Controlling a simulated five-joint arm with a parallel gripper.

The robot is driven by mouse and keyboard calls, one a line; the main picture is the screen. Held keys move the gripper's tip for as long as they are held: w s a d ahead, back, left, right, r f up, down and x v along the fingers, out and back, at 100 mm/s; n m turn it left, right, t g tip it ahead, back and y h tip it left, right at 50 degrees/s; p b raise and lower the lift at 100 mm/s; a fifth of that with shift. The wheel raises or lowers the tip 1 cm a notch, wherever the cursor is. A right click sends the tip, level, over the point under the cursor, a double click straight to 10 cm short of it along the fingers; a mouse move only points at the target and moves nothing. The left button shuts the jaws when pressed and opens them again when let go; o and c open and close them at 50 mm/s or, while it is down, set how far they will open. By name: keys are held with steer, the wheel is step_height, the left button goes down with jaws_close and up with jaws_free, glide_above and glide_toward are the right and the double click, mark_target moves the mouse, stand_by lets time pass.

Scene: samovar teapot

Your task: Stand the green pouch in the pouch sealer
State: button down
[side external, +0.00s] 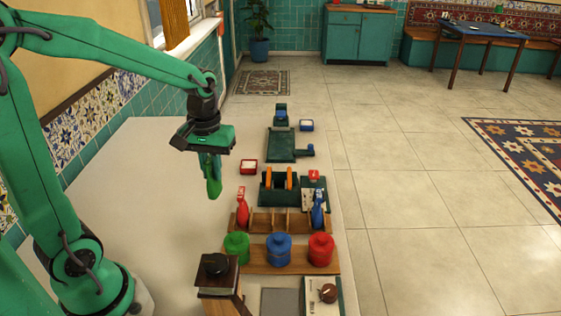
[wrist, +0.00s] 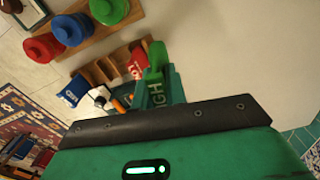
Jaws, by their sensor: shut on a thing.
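My gripper (side external: 207,160) is shut on the green pouch (side external: 214,184) and holds it hanging above the white counter, left of the row of equipment. The green pouch also shows in the wrist view (wrist: 155,62), partly hidden by my gripper's body. A dark green device with two upright orange parts (side external: 267,194), apparently the pouch sealer, stands to the right of the pouch and apart from it. A small red piece is at the device's right end. In the wrist view the device is mostly hidden.
A wooden rack (side external: 263,222) holds a red pouch (side external: 242,210) and a blue pouch (side external: 318,212). Green (side external: 236,246), blue (side external: 279,249) and red (side external: 321,249) canisters stand nearer the camera. A small red tray (side external: 249,166) lies behind the device. The counter's left side is clear.

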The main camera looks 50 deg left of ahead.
steer(key=w+d+r+m, duration=0.2)
steer(key=w+d+m, duration=0.3)
steer(key=w+m, duration=0.2)
steer(key=shift+w+r, duration=0.4)
steer(key=shift+w, duration=0.5)
steer(key=w+a+f+n, duration=0.4)
steer(key=w+f+n, duration=0.2)
steer(key=w, duration=0.5)
steer(key=shift+n, duration=1.4)
steer(key=shift+w+f, duration=0.1)
steer(key=shift+f, duration=0.05)
steer(key=shift+f, duration=3.25)
steer(key=shift+f, duration=0.65)
